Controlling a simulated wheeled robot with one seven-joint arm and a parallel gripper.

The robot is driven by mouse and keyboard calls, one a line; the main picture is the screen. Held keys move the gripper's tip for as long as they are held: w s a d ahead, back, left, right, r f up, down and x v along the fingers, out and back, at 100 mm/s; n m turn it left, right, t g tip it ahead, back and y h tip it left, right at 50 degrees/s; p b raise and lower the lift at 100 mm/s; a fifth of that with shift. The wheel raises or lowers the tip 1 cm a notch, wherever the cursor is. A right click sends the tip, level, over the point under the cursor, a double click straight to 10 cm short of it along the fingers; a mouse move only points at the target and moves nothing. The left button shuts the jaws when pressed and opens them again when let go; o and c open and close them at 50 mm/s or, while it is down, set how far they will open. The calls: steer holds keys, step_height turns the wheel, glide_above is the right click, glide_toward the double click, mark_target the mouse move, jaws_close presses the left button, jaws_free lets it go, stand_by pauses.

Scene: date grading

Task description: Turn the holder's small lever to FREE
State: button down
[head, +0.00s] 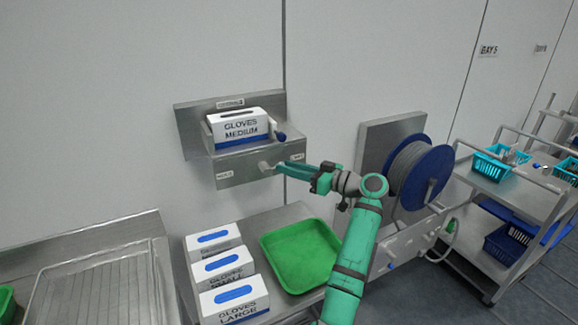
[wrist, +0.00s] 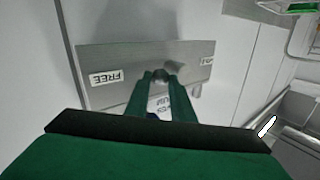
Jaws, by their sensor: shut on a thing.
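The steel glove holder (head: 200,135) is on the wall and bears a white and blue box marked GLOVES MEDIUM (head: 240,127). On its front plate, the HOLD label (head: 225,174) is at the left and the FREE label (head: 297,157) at the right. In the wrist view the plate (wrist: 130,60) appears upside down, with FREE (wrist: 105,77) at the left. The small grey lever (head: 264,166) lies between the labels; part of it shows beyond my fingers in the wrist view (wrist: 173,66). My green gripper (head: 279,168) is shut on the lever, hiding its grasped part.
Below the holder, several glove boxes (head: 228,268) and an empty green tray (head: 300,255) stand on a steel table. A blue hose reel (head: 425,178) is right of my arm. A trolley with teal baskets (head: 490,168) stands farther right.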

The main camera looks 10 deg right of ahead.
steer(key=shift+w+a+f+m+y, duration=0.1)
steer(key=shift+a+f+m+y, duration=0.1)
steer(key=shift+f+m+y, duration=0.15)
steer(key=shift+r, duration=0.1)
steer(key=c, duration=1.5)
jaws_free()
steer(key=shift+c, duration=0.2)
steer(key=shift+d, duration=0.1)
steer(key=v, duration=1)
steer(key=shift+s+d, duration=0.25)
steer(key=shift+s, duration=0.1)
